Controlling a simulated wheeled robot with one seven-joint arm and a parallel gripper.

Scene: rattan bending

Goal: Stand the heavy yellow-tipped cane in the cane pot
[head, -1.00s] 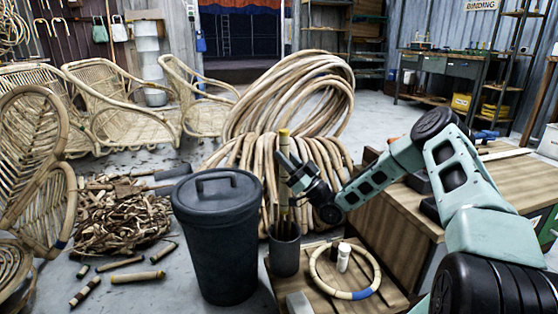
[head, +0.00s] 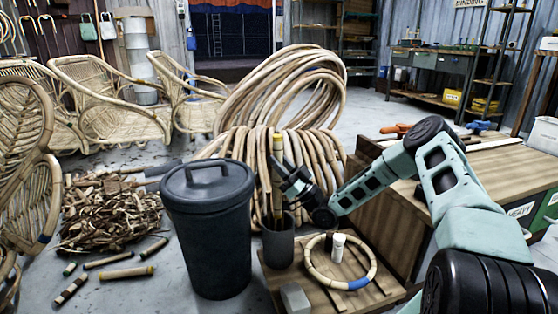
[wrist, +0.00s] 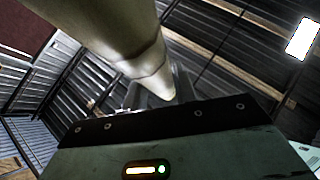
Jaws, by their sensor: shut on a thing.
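The cane (head: 278,152) is pale and thick with a yellow tip, and it stands nearly upright over the dark grey cane pot (head: 278,248). Its lower end runs down to the pot's mouth and seems to be inside the rim; the wall hides how deep. My gripper (head: 284,177) is shut on the cane above the pot, reaching in from the right. In the wrist view the cane (wrist: 105,35) slants from the top left down to the jaws (wrist: 178,88). Darker stems show at the pot's mouth, but I cannot tell them apart.
A black lidded bin (head: 208,235) stands close left of the pot. On the slatted platform (head: 325,298) lie a rattan ring (head: 311,272) and a white cylinder (head: 338,247). A large rattan coil (head: 310,90) is behind. A wooden bench (head: 385,215) is right. Offcuts lie left.

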